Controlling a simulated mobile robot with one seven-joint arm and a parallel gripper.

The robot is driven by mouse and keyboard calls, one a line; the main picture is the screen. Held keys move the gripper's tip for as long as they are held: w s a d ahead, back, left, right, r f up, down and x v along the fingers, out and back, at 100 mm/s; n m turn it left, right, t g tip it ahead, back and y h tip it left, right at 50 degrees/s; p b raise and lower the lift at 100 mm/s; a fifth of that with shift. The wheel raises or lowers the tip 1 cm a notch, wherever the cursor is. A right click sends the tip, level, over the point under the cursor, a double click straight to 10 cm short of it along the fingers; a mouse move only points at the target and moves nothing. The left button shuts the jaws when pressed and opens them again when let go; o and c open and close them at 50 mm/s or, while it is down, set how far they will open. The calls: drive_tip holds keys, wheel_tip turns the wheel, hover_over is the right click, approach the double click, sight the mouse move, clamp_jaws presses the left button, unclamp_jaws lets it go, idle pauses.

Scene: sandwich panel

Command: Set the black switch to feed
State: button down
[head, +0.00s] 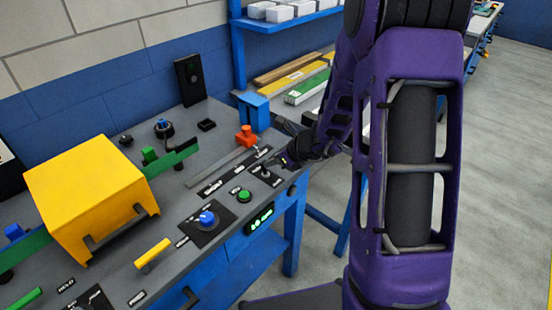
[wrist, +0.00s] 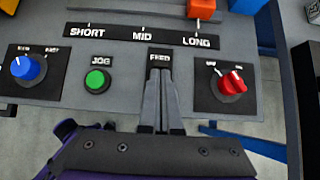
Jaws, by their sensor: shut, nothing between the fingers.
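The FEED plate (wrist: 159,54) is a small dark plate between the green JOG button and the red knob in the wrist view. In the head view a small black plate (head: 264,173), which looks like the same one, lies just left of my gripper. My gripper (head: 284,163) reaches in from the right, low over the panel. In the wrist view my gripper (wrist: 160,76) has its two fingers side by side, shut and empty, with the tips over the plate just below the FEED label. The fingers cover the lower plate, so the black switch and its position are hidden there.
The green JOG button (wrist: 97,81) and blue knob (wrist: 25,67) are left of the fingers; the red knob (wrist: 232,82) is right. An orange slider (wrist: 201,9) stands behind, at LONG. A yellow box (head: 85,195) is further left on the bench.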

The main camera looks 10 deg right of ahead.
drive_tip(key=shift+f, duration=0.1)
drive_tip(key=shift+r+p, duration=0.7)
drive_tip(key=shift+r, duration=0.1)
drive_tip(key=shift+s+d, duration=0.1)
drive_tip(key=shift+d, duration=0.05)
